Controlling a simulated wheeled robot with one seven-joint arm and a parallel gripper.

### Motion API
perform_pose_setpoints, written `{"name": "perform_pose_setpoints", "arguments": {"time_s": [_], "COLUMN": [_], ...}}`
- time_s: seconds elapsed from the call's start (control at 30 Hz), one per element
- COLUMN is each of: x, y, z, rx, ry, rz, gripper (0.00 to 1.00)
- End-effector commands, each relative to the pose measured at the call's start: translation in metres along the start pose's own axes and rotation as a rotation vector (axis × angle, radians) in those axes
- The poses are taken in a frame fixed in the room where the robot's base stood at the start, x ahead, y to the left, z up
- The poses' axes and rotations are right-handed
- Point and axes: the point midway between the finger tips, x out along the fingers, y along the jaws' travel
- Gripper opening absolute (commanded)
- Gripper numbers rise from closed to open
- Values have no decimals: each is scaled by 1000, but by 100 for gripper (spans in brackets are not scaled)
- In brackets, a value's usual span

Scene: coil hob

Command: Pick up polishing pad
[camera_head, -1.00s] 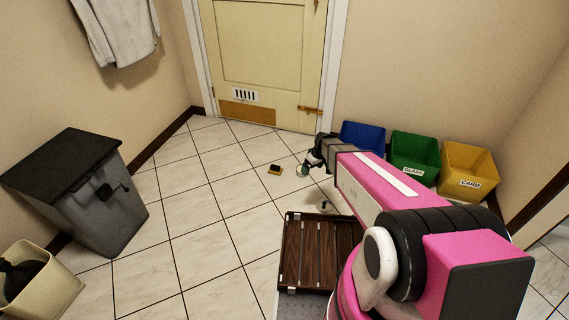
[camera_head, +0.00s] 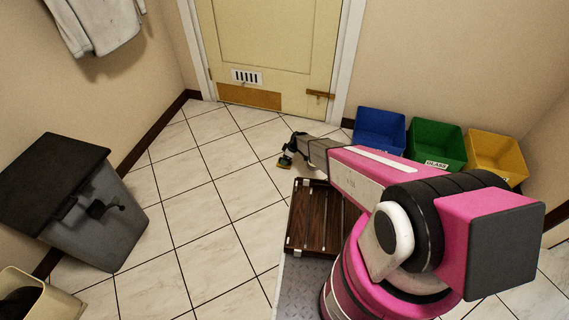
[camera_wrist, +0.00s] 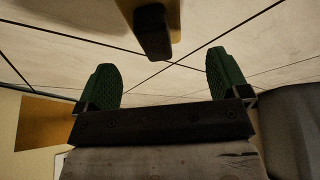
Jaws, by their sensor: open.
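The polishing pad (camera_head: 284,165) is a small tan block with a black grip on top, lying on the tiled floor. In the head view my gripper (camera_head: 287,158) is right over it and hides part of it. In the wrist view the pad's black grip (camera_wrist: 153,32) shows at the top centre, with the tan base cut off by the frame edge. My gripper's green fingers (camera_wrist: 163,72) are spread apart and empty. The grip lies ahead of the fingertips, roughly midway between them, and nothing touches it that I can see.
Blue (camera_head: 380,130), green (camera_head: 436,146) and yellow (camera_head: 497,156) bins stand along the right wall. A grey bin with a dark lid (camera_head: 75,200) stands at left. The door (camera_head: 270,50) is at the back. The floor left of the pad is clear.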

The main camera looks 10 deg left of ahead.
Motion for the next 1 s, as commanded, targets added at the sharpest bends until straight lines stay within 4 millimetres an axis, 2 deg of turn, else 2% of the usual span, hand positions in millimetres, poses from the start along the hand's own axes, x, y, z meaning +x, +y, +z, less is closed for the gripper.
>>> {"name": "perform_pose_setpoints", "arguments": {"time_s": [0.03,0.27,0.53,0.8,0.83,0.9,1.0], "x": [7,21,58,62,62,62,62], "y": [1,2,6,4,5,5,5], "z": [0,1,3,3,3,3,3], "rx": [0,1,0,0,0,1,1], "ry": [0,0,-1,0,0,0,0], "rz": [-1,-1,-1,0,0,0,0], "gripper": [94,94,94,94,90,68,40]}}
